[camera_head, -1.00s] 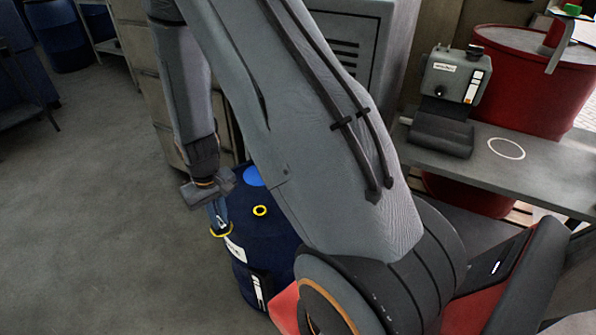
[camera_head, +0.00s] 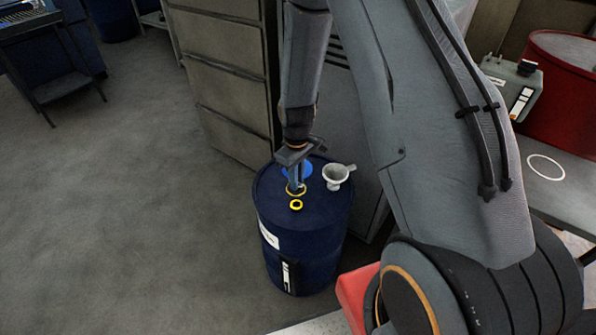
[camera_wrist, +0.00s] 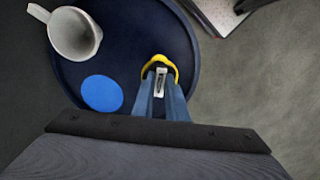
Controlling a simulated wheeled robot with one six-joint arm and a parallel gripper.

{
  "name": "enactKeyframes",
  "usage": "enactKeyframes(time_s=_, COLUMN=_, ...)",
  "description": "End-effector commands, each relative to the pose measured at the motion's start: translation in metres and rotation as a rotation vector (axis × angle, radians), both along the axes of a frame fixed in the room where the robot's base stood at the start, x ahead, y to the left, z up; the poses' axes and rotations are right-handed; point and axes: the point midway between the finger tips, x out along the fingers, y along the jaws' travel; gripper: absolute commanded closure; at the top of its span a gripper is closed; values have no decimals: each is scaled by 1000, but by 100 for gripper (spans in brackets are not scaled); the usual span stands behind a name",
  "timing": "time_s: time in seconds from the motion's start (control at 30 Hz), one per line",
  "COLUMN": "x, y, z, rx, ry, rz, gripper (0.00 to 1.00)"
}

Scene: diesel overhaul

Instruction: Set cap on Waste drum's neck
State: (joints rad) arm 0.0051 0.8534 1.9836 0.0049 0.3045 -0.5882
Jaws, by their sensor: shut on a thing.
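The Waste drum (camera_head: 300,255) is a dark blue drum standing upright on the floor. Its neck (camera_head: 296,205) shows as a small yellow ring with a dark centre on the drum's top.
A drawer cabinet (camera_head: 222,90) stands close behind the drum. A bench (camera_head: 560,195) is at the right. Open floor lies to the left.

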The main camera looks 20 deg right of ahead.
Motion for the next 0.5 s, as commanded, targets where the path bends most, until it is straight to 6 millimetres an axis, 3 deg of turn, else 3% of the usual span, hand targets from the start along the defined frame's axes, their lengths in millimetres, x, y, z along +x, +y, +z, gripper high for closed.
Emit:
enactKeyframes(time_s=0.23, x=2, y=0, z=-1, rx=0, ry=1, rz=55, gripper=100)
enactKeyframes(time_s=0.5, x=2, y=0, z=-25, rx=0, ry=2, rz=53, gripper=100)
